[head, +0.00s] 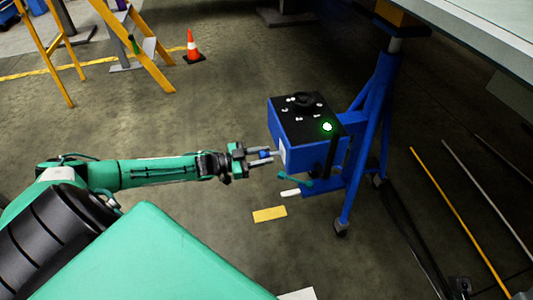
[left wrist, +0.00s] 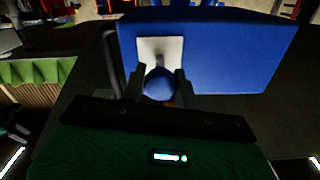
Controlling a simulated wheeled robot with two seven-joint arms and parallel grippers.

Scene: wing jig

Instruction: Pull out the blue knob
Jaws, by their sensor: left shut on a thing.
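The blue knob (left wrist: 159,84) shows in the left wrist view, in front of a pale square plate (left wrist: 174,48) on the side of a blue box (left wrist: 230,55). My left gripper (left wrist: 160,88) is shut on the knob, with one dark finger on each side of it. In the head view my left gripper (head: 262,155) reaches in from the left to the box's left face, with a bit of the blue knob (head: 264,154) between its fingers. The blue box (head: 295,120) has a black top with small controls and a glowing green light (head: 327,127). My right gripper is not in view.
The box is fixed to a blue stand (head: 368,130) beneath a large pale panel (head: 480,30). A teal handle (head: 297,181) and a white-tipped lever (head: 291,193) sit below the box. A yellow ladder (head: 135,45) and a traffic cone (head: 192,47) stand farther back. The floor left of the box is open.

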